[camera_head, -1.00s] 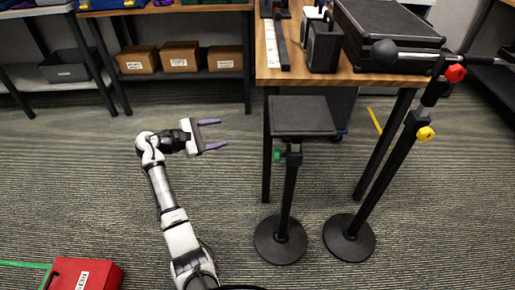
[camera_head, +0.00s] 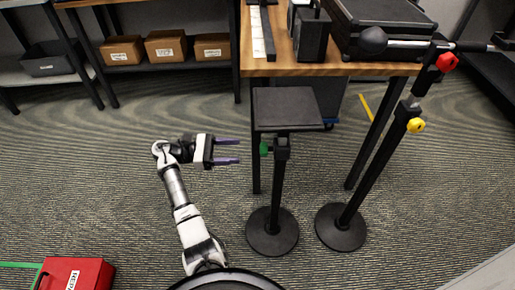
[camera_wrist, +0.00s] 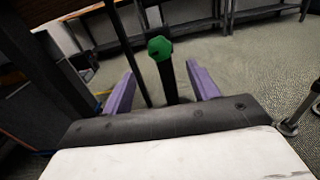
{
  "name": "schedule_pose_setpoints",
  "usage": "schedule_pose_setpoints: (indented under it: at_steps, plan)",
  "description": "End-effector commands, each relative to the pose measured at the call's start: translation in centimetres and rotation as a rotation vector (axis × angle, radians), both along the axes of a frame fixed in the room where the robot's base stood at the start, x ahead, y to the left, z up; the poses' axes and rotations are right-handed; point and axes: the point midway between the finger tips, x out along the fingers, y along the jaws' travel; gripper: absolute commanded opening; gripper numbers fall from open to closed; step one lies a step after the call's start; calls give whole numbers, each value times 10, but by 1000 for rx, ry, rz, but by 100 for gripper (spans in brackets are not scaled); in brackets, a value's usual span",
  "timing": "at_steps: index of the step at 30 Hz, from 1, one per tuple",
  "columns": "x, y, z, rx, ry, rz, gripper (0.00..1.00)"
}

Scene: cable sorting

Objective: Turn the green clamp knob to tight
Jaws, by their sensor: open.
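The green clamp knob (camera_head: 264,149) sits on the left side of a black stand (camera_head: 279,185) with a flat square top and a round base. My gripper (camera_head: 239,151) has purple fingers, is open and points right at the knob, level with it and a short gap away. In the wrist view the green knob (camera_wrist: 159,48) shows beyond and between the two fingertips (camera_wrist: 165,82), a little above their middle. Nothing is between the fingers. The knob's turn position cannot be told.
A second stand has a yellow knob (camera_head: 416,125) and a red knob (camera_head: 447,62). A wooden table (camera_head: 350,68) with black cases and speakers stands behind. A red box (camera_head: 75,274) lies at lower left.

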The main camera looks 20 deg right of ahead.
Motion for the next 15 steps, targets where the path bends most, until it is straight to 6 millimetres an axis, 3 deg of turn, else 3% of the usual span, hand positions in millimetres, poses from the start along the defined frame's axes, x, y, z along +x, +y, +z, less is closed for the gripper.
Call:
schedule_pose_setpoints:
  at_steps: [9,15]
  plan:
    - [-18,-59,0,1,0,-1,60]
    - [-23,-79,0,1,0,1,60]
